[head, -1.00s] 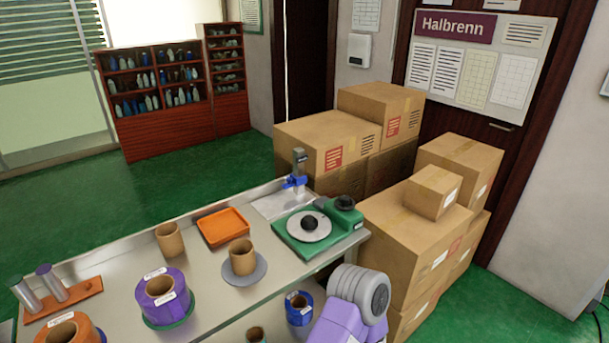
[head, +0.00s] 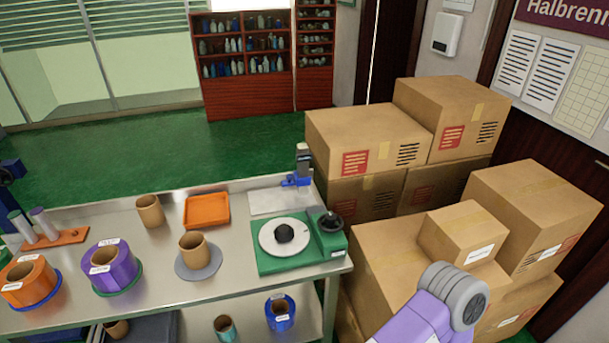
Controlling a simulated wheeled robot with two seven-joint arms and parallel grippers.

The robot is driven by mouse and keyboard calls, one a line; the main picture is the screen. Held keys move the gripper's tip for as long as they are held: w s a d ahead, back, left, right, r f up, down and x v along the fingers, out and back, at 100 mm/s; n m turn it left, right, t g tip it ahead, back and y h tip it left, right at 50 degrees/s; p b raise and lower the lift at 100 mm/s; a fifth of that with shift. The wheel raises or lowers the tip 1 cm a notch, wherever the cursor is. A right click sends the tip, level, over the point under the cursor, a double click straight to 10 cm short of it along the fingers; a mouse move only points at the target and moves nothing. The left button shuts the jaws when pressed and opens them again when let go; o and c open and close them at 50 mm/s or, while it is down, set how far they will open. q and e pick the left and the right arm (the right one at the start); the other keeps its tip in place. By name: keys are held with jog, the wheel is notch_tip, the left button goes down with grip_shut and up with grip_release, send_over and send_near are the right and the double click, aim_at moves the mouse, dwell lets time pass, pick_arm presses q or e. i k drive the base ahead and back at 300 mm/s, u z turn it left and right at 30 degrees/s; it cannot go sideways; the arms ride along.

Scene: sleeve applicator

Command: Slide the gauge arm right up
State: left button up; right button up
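The gauge (head: 303,158) is a slim grey upright with a dark top at the back right of the metal workbench. A blue arm (head: 297,180) sits low on it, close above a pale metal plate (head: 268,200), and points left. Whether it touches the plate is too small to tell. Part of my arm, purple with a grey rounded joint, shows at the bottom right, in front of the boxes and apart from the gauge. Neither gripper's fingers are in view.
A green applicator (head: 330,252) with a round silver plate stands in front of the gauge. The workbench (head: 155,280) also holds an orange tray (head: 206,210), cardboard cores and label rolls. Stacked cartons (head: 370,130) crowd its right side. Green floor (head: 150,150) lies open behind it.

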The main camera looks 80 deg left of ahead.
aim_at(289, 180)
jog(key=u, duration=1.6)
